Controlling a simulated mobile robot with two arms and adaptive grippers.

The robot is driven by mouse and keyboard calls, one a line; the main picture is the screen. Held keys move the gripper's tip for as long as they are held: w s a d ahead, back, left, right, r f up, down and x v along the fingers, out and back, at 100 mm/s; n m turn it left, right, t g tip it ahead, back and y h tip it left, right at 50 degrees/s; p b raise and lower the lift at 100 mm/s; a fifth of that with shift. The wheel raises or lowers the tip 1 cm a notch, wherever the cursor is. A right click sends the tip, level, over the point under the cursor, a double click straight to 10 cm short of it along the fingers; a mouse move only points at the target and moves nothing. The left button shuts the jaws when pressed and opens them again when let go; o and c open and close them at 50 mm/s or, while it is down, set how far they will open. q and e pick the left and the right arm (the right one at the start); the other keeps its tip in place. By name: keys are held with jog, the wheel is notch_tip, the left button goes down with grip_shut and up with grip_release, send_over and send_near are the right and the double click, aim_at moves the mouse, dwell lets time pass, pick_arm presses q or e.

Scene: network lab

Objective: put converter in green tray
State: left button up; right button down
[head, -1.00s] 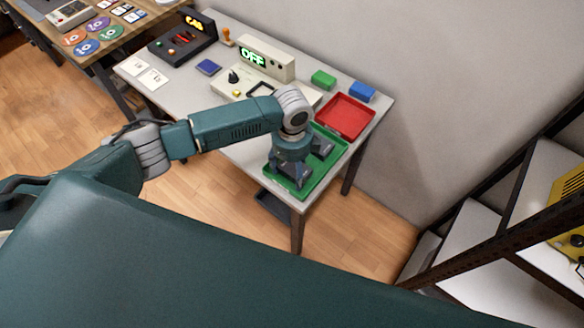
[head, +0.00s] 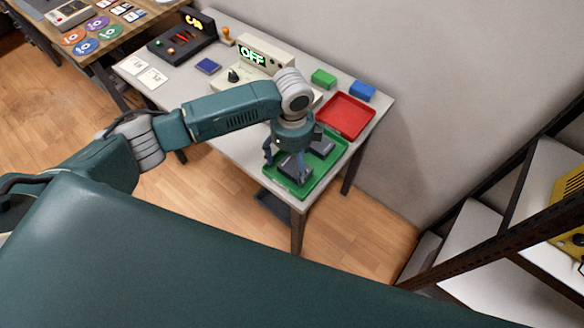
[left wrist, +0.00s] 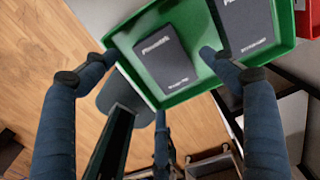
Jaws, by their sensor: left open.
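The green tray (head: 304,195) lies on the near right corner of the grey table. Two dark grey boxes with white print lie in it: a near box (head: 292,167) and a far box (head: 322,148). Which one is the converter I cannot tell for sure. My left gripper (head: 285,162) is open above the near box, with its fingers on either side and nothing held. In the left wrist view the near box (left wrist: 165,62) lies flat in the tray between the fingertips, and the far box (left wrist: 243,25) lies to its right. My right gripper is not in view.
A red tray (head: 347,117) stands just behind the green one. A green block (head: 323,78) and a blue block (head: 362,91) lie at the table's back. A device reading OFF (head: 265,57) stands left of them. A shelf (head: 470,240) is at right.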

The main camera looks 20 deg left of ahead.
aim_at(292, 171)
pick_arm(q)
notch_tip(292, 171, up, 8)
jog(key=b, duration=0.1)
dwell(0.6)
